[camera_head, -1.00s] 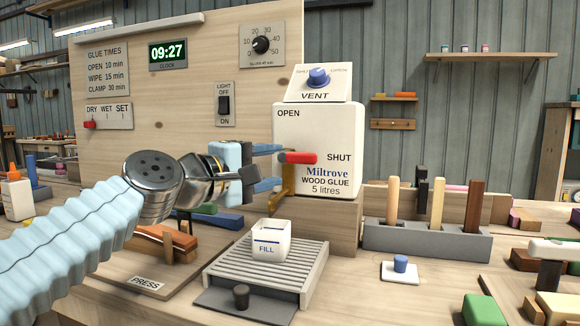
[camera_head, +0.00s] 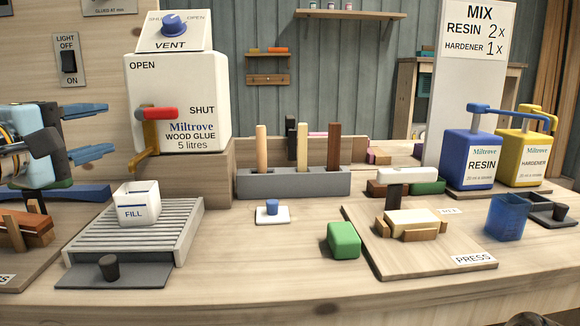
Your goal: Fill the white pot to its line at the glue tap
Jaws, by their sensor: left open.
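The white pot (camera_head: 138,207), marked FILL with a blue line, stands upright on a slatted grey rack (camera_head: 180,222). It is below the brass tap (camera_head: 150,140) in the picture; its glue level cannot be made out. The tap's red lever (camera_head: 160,113) points right, toward SHUT, on the white Miltrove wood glue tank (camera_head: 200,90). The blue VENT knob (camera_head: 174,24) is on top; its setting is unclear. My left gripper (camera_head: 108,130) is open and empty at the left, its fingers pointing right, short of the lever. My right gripper is out of view.
A dark plug on a grey plate (camera_head: 130,276) is in front of the rack. A grey tool holder (camera_head: 293,183), a green block (camera_head: 343,240), a press board (camera_head: 400,262) and the resin (camera_head: 468,155) and hardener (camera_head: 522,155) dispensers stand to the right. The front bench strip is clear.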

